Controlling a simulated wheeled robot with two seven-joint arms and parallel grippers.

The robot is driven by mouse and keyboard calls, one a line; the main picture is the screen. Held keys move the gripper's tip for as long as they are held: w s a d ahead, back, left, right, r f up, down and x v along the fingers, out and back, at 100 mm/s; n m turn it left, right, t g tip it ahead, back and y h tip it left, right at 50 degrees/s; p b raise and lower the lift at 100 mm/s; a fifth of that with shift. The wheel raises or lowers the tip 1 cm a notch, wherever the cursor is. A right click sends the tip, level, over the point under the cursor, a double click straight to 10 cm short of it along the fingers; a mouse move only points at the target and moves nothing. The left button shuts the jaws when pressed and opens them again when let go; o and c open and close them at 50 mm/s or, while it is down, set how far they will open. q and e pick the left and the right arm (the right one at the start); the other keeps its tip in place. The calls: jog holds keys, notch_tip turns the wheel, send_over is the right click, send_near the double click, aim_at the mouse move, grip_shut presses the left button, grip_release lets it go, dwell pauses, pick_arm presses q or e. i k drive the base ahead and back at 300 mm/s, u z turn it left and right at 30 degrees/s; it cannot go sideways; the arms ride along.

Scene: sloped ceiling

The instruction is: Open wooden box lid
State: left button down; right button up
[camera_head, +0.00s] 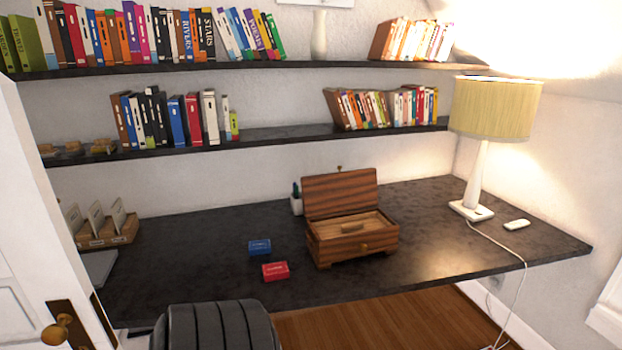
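The wooden box (338,249) stands on the dark desk, a little right of the middle of the head view. It has striped brown wood and a small round knob on its front. Its lid (341,192) is raised and stands roughly upright at the back of the box. The lighter inside of the box shows, with a small light-brown piece (353,227) in it. Neither of my grippers is in view, so nothing of mine is seen touching the box or lid.
A blue small box (260,247) and a red one (275,271) lie left of the wooden box. A lamp (470,190) with a cord stands at the right. A black chair (215,325) is in front. Shelves (290,138) with books hang above.

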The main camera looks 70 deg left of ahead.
aim_at(340, 192)
jog(key=u, duration=1.65)
